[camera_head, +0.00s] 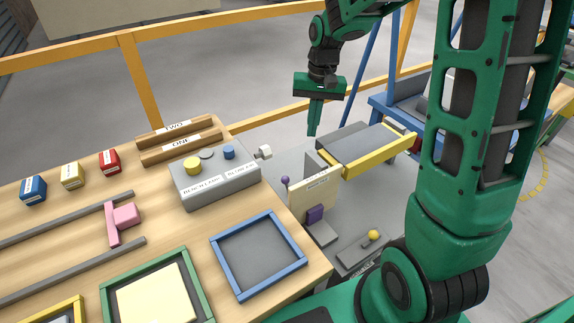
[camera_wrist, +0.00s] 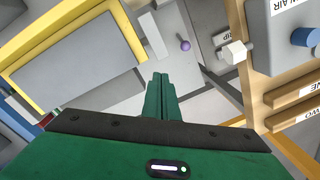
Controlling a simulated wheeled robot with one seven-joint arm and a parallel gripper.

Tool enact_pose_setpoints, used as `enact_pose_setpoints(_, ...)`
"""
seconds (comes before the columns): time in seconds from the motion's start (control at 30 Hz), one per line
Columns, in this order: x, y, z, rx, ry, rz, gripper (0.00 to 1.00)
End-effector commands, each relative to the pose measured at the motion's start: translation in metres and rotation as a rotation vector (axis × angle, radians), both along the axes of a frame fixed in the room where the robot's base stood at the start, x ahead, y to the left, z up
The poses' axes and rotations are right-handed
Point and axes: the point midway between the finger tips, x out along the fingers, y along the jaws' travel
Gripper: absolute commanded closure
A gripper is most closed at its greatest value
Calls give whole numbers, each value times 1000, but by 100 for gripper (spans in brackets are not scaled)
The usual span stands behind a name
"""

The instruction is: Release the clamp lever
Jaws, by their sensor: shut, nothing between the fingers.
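A lever with a purple ball knob (camera_head: 285,181) stands beside a cream plate (camera_head: 314,194) on the grey slab. The purple knob also shows in the wrist view (camera_wrist: 185,45), ahead and right of my fingertips. A second lever with a yellow ball knob (camera_head: 373,235) sits on a dark grey base nearer my body; I cannot tell from the labels which one is the clamp lever. A purple block (camera_head: 315,214) sits low against the cream plate. My gripper (camera_head: 312,131) points down, shut and empty, above the slab behind the plate. It also shows in the wrist view (camera_wrist: 157,79), apart from the levers.
A yellow-edged grey tray (camera_head: 375,150) lies right of my gripper. A grey control box (camera_head: 215,182) with knobs and a white side knob (camera_head: 264,152) stands on the wooden table at left. A blue-framed tray (camera_head: 258,256) is at the table's near right corner.

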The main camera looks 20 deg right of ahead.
Motion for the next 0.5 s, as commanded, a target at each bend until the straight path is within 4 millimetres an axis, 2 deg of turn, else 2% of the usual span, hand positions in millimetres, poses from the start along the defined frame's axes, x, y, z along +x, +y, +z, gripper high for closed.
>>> enact_pose_setpoints(0.1, 28, 23, -18, 30, 5, 17, 100)
enact_pose_setpoints(0.2, 41, 35, -28, 46, 5, 24, 100)
enact_pose_setpoints(0.33, 49, 42, -33, 57, 6, 27, 100)
enact_pose_setpoints(0.5, 50, 43, -33, 59, 5, 27, 100)
